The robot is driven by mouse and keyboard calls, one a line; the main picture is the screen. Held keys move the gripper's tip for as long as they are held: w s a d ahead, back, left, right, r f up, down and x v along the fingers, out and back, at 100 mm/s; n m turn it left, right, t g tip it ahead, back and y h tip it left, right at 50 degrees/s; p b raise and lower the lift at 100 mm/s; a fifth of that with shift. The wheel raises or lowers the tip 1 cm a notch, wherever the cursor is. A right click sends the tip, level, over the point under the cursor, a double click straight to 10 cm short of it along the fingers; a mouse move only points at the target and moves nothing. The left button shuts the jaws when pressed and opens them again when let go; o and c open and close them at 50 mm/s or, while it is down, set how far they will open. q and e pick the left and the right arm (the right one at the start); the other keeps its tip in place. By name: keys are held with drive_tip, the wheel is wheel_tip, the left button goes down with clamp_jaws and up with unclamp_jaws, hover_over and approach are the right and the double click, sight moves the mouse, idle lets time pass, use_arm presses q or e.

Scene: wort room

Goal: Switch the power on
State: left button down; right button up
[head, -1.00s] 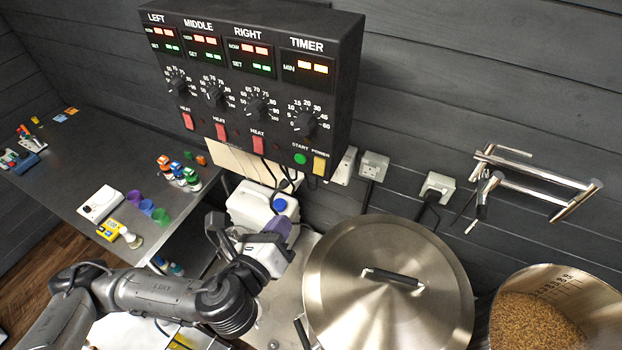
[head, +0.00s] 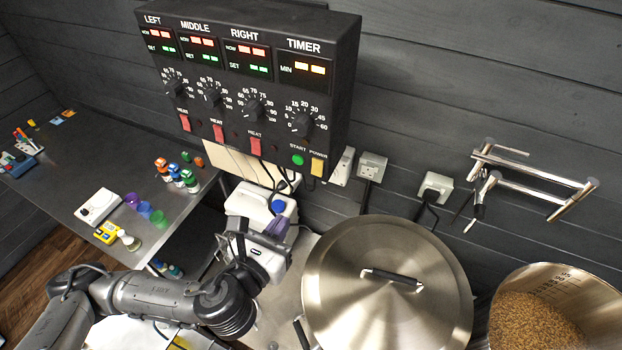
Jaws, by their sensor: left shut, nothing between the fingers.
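The black control box (head: 250,80) hangs on the wall at the top, with lit displays, dials and three red heat switches. The yellow power switch (head: 317,167) sits at its lower right corner, beside the round green start button (head: 297,160). My left gripper (head: 281,228) is shut and empty, below and a little left of the power switch, apart from it. It is in front of a white jug with a blue cap (head: 278,206). My right gripper does not show.
A large lidded steel pot (head: 388,285) stands right of my left gripper. A grain bucket (head: 540,310) is at the lower right. Wall sockets (head: 372,167) and a steel wall rack (head: 530,180) are to the right. A steel table (head: 75,165) with small bottles is at the left.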

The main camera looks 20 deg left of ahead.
use_arm(q)
drive_tip(key=b, duration=0.6)
approach(316, 174)
drive_tip(key=w, duration=0.5)
drive_tip(key=shift+w+d+f, duration=0.1)
drive_tip(key=shift+w+f, duration=0.1)
drive_tip(key=shift+w, duration=0.05)
drive_tip(key=shift+w+f, duration=0.15)
drive_tip(key=shift+w, duration=0.8)
